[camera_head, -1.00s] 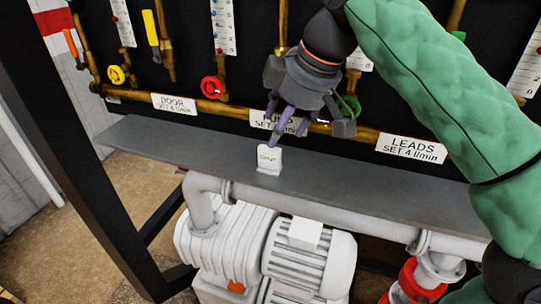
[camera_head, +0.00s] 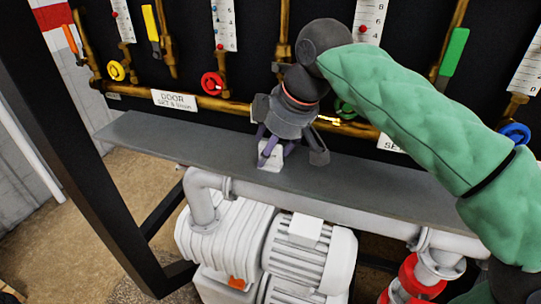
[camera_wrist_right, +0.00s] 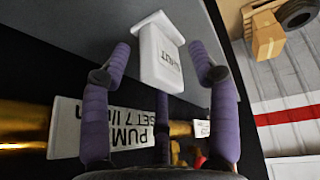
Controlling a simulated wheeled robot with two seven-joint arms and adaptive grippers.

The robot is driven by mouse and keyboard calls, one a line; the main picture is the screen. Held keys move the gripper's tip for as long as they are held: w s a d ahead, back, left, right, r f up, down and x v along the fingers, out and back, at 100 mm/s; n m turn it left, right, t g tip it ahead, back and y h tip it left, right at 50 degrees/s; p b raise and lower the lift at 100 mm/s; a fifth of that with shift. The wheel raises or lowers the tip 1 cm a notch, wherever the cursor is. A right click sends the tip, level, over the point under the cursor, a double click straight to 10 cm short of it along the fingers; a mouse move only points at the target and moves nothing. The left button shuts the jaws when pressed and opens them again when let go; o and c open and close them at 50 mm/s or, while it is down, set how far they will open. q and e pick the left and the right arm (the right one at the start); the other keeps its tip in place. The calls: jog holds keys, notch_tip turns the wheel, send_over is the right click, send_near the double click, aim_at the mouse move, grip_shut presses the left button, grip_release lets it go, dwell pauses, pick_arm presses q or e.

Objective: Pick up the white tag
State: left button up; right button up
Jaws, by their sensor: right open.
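The white tag (camera_head: 271,157) stands on the grey shelf (camera_head: 340,189), partly hidden behind my right gripper's fingers in the head view. A gap shows between the fingers and the tag on both sides in the wrist view. My left gripper is not in view.
A dark frame post (camera_head: 85,150) stands at the left. A white pump (camera_head: 265,250) sits below. The shelf is clear on both sides of the tag.

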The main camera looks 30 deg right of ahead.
jog(key=c, duration=1.2)
